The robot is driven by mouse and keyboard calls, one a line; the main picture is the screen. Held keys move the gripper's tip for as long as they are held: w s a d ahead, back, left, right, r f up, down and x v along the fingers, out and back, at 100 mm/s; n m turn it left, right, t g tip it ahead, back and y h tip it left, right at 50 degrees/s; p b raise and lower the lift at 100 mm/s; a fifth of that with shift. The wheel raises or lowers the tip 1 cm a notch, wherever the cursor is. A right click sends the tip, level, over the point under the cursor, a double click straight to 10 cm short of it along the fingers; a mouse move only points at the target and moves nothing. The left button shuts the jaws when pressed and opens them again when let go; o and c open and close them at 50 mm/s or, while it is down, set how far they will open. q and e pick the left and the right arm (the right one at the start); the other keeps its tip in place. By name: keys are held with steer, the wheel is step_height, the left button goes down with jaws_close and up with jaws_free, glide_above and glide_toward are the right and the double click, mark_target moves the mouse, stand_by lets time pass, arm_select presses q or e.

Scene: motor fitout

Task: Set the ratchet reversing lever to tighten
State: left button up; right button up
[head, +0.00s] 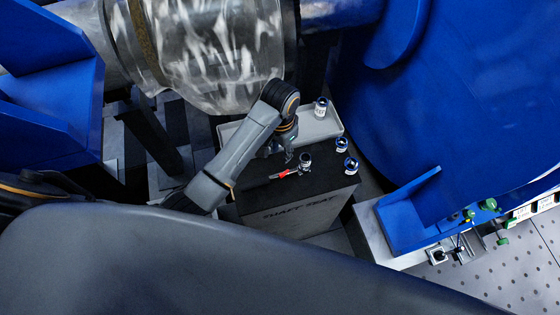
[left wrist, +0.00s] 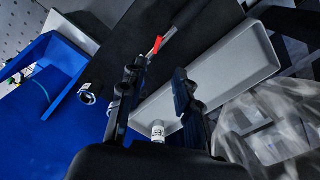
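The ratchet (head: 283,174) lies on the black top of the box marked "SHAFT SEAT" (head: 300,217). Its red lever part shows near its head, beside a socket (head: 305,160); which way the lever is set is too small to tell. My left gripper (head: 281,152) is just above and behind the ratchet, pointing down, apart from it. In the left wrist view its two fingers (left wrist: 159,72) are spread with nothing between them. The red lever (left wrist: 155,46) shows just beyond the left fingertip, with the dark handle (left wrist: 190,14) running up right. My right gripper is not in view.
Two more sockets (head: 341,145) (head: 350,165) stand at the box top's right side. Another socket (head: 321,107) stands in the grey tray (head: 318,128) behind. Blue housings (head: 450,100) flank both sides.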

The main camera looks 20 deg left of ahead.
mark_target(281, 175)
arm_select(q)
step_height(281, 175, down, 14)
steer(key=shift+s+d+r, duration=0.1)
steer(key=shift+d+r, duration=0.05)
stand_by(0.4)
jaws_close()
